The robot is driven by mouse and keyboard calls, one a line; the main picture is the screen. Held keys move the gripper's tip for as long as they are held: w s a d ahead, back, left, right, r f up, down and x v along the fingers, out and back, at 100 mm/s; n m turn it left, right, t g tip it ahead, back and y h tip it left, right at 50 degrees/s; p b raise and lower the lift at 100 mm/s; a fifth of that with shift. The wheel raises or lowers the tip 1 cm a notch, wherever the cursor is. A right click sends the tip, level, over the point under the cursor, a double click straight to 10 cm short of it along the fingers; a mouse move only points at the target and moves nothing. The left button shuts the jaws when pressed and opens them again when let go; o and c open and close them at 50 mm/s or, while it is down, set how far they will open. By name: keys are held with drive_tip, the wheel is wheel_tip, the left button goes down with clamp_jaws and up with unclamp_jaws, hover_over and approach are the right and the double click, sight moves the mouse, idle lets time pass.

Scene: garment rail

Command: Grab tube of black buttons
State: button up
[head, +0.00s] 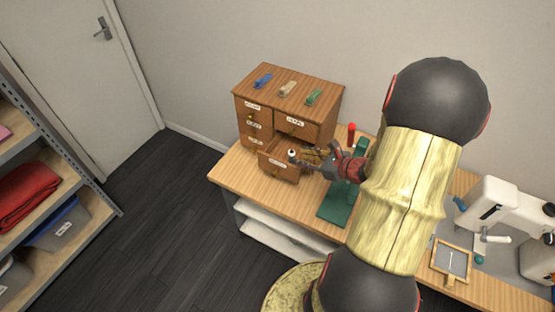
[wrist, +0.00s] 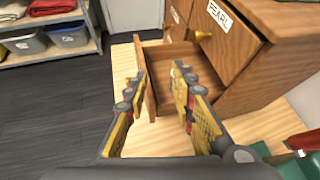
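A wooden drawer cabinet (head: 325,97) stands on the workbench. Its lower right drawer (head: 281,170) is pulled out, and the drawer also shows in the wrist view (wrist: 184,58). A small white and dark item (head: 292,153) shows at this drawer in the head view; I cannot tell whether it is a tube. No tube of black buttons is clearly seen. My gripper (head: 312,156) is at the open drawer. In the wrist view my gripper (wrist: 160,78) is open, its yellow-padded fingers apart with nothing seen between them. The fingers hide part of the drawer.
A drawer labelled PEARL (wrist: 222,25) is shut above the open one. A green stand (head: 338,203) with a red-knobbed lever is close right of the drawer. A sewing machine (head: 497,200) stands farther right. Coloured clips lie on the cabinet. Shelves are at left; the floor between is clear.

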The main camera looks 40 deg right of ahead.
sight(293, 153)
drive_tip(key=w+d+f, duration=0.1)
drive_tip(key=w+f, duration=0.1)
drive_tip(key=w, duration=0.1)
drive_tip(key=w+f+m+b, duration=0.1)
drive_tip(key=w+f, duration=0.2)
drive_tip(key=w+d+f+m+h+b, duration=0.1)
drive_tip(key=w+f, duration=0.1)
drive_tip(key=w, duration=0.1)
drive_tip(key=shift+w+d+f, duration=0.2)
drive_tip(key=shift+d+f, duration=0.1)
drive_tip(key=shift+f, duration=0.05)
drive_tip(key=c, duration=0.3)
clamp_jaws()
